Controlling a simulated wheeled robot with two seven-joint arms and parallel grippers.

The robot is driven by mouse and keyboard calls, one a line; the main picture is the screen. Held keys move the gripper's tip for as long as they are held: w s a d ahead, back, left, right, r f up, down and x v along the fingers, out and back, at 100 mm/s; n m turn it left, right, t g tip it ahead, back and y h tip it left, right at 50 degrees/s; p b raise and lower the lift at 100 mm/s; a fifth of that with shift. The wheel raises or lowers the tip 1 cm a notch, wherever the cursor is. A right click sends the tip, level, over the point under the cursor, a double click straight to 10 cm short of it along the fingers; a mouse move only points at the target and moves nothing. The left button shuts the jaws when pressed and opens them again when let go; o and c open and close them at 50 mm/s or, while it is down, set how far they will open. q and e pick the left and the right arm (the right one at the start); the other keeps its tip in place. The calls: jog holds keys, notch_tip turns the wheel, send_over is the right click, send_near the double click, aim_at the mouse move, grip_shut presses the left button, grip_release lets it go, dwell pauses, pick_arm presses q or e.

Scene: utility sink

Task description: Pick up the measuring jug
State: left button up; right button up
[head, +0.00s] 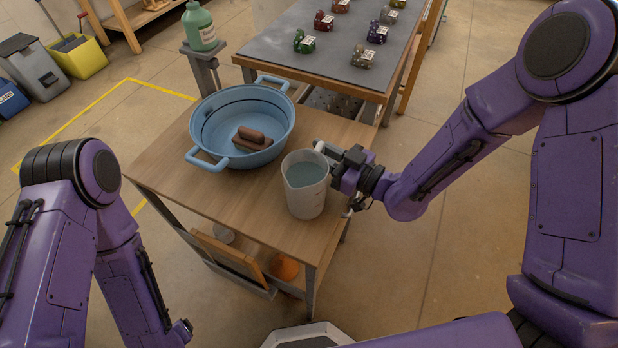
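The measuring jug (304,192) is a translucent, whitish vessel holding bluish-grey liquid. It is upright at the right front part of the wooden table and appears to stand on the top. My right gripper (330,152) is at the jug's right side, by the rim, where a handle would be. The dark fingers overlap that side, so I cannot tell whether they are closed around a handle. My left arm comes down at the left, in front of the table, and its gripper fingers do not show.
A blue two-handled basin (212,128) with brown blocks (252,138) in it stands left of the jug on the wooden table (180,190). A green bottle (199,28) stands behind on a post. A grey-topped table (290,45) with several small coloured objects is at the back.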

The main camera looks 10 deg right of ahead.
jog(key=shift+d, duration=0.1)
grip_shut()
dwell(1.2)
